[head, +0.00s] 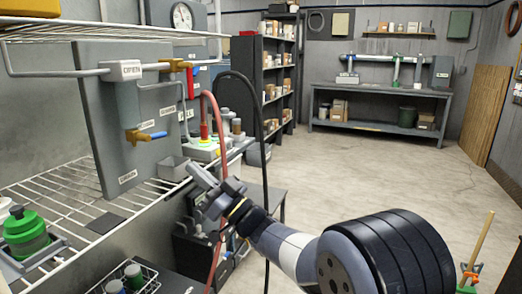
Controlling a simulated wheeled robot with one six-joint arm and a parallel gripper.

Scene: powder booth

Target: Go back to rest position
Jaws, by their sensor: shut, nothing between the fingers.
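My gripper (209,187) shows in the head view at the middle left, at the end of my arm, which comes in from the lower right. Its fingers are together and hold nothing. It is raised in front of the wire shelf's right end, apart from the grey panel. A small grey box (173,168) on the shelf appears just left of the fingertips. I cannot tell how far the fingertips are from it.
A red hose (221,130) and a black hose (262,130) hang close behind my gripper. Open floor (370,170) lies to the right.

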